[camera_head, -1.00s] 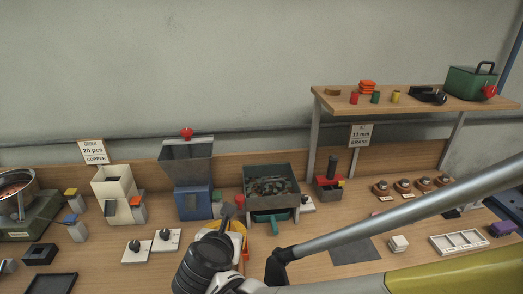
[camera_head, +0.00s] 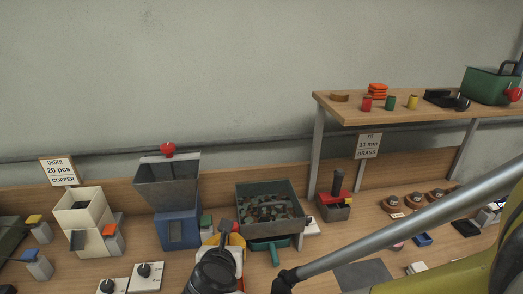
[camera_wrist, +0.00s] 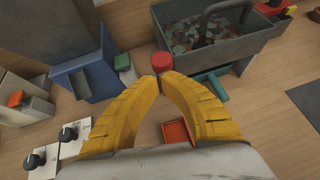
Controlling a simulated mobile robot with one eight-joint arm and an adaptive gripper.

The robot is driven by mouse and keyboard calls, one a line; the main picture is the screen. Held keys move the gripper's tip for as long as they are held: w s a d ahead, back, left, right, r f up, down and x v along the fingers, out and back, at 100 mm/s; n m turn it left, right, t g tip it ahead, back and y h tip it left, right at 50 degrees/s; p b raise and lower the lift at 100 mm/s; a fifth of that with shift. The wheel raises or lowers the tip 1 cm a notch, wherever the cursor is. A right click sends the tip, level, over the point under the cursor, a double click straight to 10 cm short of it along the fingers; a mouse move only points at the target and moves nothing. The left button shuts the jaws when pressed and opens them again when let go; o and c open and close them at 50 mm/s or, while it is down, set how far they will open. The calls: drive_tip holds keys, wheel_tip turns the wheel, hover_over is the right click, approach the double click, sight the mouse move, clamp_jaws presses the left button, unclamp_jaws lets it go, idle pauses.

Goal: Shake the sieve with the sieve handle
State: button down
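The sieve (camera_head: 297,232) is a dark grey box-like tray full of mixed pieces, at the middle of the bench. In the wrist view the sieve (camera_wrist: 225,58) is at the upper right, with a dark arched bar (camera_wrist: 213,18) over the pieces. A teal handle-like part (camera_head: 276,250) sticks out below its front; it also shows in the wrist view (camera_wrist: 214,88). I cannot tell which part is the sieve handle. My gripper (camera_wrist: 159,77) has its yellow fingertips drawn together, left of the sieve and apart from it. A red cylinder (camera_wrist: 162,61) shows at the fingertips; whether it is held is unclear.
A blue-based hopper (camera_head: 178,230) stands left of the sieve, a cream box (camera_head: 82,222) farther left. A small red-topped device (camera_head: 335,204) stands right of the sieve. A raised shelf (camera_head: 350,112) is at the right. Small knob panels (camera_head: 145,275) lie in front of the hopper.

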drive_tip(key=shift+w, duration=0.1)
idle(0.3)
drive_tip(key=w+a, duration=0.1)
drive_tip(key=w, duration=0.5)
drive_tip(key=shift+a, duration=0.2)
